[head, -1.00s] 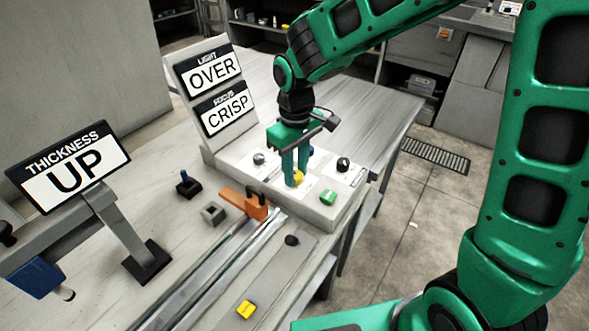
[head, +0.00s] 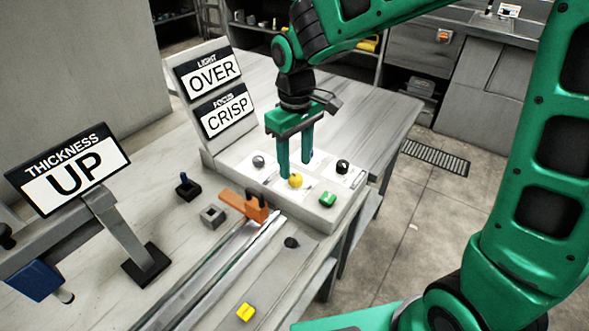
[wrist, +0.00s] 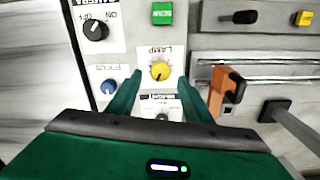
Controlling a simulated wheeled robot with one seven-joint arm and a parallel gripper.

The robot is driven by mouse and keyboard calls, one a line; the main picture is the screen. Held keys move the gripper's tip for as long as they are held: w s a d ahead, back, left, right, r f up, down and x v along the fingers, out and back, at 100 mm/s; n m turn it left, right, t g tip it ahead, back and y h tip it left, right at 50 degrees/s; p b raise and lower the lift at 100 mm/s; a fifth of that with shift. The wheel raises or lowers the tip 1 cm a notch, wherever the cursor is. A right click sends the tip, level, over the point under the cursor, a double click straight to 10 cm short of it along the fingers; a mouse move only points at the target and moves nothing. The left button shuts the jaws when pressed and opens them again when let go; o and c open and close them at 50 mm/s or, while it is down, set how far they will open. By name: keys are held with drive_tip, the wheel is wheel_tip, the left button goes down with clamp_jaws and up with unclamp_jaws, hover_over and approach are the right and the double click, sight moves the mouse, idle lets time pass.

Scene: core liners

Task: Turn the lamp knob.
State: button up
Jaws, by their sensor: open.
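The yellow lamp knob (head: 295,180) sits on a white card on the raised grey panel. In the wrist view the lamp knob (wrist: 160,70) shows under a "LAMP" label. My gripper (head: 295,168) is open and empty, its fingers pointing down just above and behind the knob. In the wrist view my gripper (wrist: 161,76) has one finger to each side of the knob, apart from it. The "LIGHT" display (head: 208,70) reads "OVER".
Beside the lamp knob are a black knob (head: 343,166), a grey knob (head: 258,161), a green button (head: 327,199) and a blue knob (wrist: 110,87). An orange clamp (head: 256,207) stands in front. The "FOCUS" display (head: 224,115) reads "CRISP"; the "THICKNESS" display (head: 68,172) reads "UP".

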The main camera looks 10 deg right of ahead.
sight(296, 176)
wheel_tip(296, 176, up, 7)
drive_tip(key=shift+f, duration=0.15)
drive_tip(key=shift+d, duration=0.1)
drive_tip(key=s+d+m, duration=0.3)
drive_tip(key=d, duration=0.6)
drive_tip(key=s+d+m, duration=0.3)
drive_tip(key=d, duration=0.6)
drive_tip(key=s+d+f+m, duration=0.1)
drive_tip(key=s+d+m, duration=0.2)
drive_tip(key=s+d, duration=0.3)
drive_tip(key=s+d+f+m, duration=0.2)
drive_tip(key=s+d+m, duration=0.2)
drive_tip(key=s, duration=0.7)
drive_tip(key=shift+s+d+f, duration=0.15)
drive_tip(key=shift+s+d, duration=0.1)
drive_tip(key=shift+d, duration=1)
